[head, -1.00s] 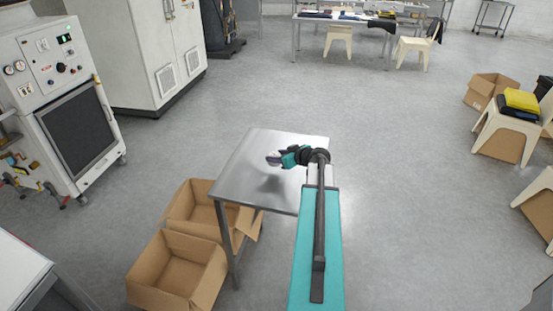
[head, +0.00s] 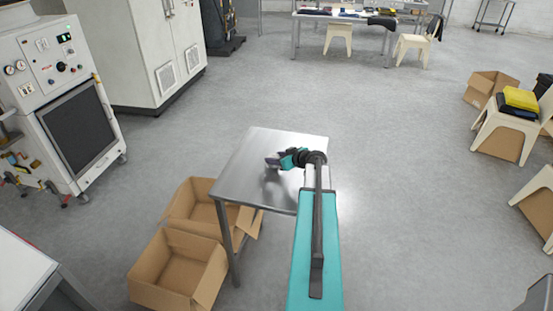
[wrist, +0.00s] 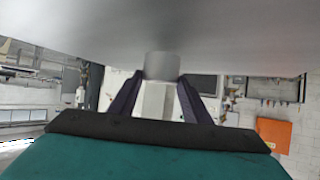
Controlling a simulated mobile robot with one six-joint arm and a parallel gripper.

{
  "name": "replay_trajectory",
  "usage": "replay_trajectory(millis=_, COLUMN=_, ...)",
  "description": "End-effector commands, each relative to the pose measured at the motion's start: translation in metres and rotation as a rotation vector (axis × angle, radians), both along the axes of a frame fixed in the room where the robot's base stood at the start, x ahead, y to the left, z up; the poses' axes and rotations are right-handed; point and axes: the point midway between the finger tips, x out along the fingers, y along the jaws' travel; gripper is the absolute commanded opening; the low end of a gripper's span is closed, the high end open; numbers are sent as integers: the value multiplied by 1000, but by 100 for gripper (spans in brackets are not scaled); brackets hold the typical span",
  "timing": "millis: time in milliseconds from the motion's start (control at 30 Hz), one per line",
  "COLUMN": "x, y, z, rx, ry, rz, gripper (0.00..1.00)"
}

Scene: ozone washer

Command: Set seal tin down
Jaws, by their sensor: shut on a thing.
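My gripper (head: 274,162) is low over the bare steel table (head: 250,180), near the middle of its right half. In the wrist view its two dark fingers (wrist: 158,98) are shut on the seal tin (wrist: 162,66), a small pale grey cylinder between the tips. The table's grey surface (wrist: 70,30) fills the top of the wrist view, and the tin's end meets it there in the picture. I cannot tell whether the tin touches it. In the head view the tin is too small and covered to make out.
Two open cardboard boxes (head: 150,272) stand on the floor left of the table. A white machine with gauges (head: 60,75) and a white cabinet (head: 150,60) stand further left. The rest of the tabletop is clear. The floor right of the table is open.

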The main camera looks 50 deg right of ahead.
Motion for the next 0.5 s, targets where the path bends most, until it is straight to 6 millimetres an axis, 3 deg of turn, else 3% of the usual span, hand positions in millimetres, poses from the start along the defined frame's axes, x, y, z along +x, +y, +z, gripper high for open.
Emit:
replay_trajectory(millis=200, x=1, y=0, z=-12, rx=0, ry=-1, rz=1, gripper=21)
replay_trajectory(millis=500, x=1, y=0, z=-13, rx=-2, ry=-1, rz=1, gripper=21)
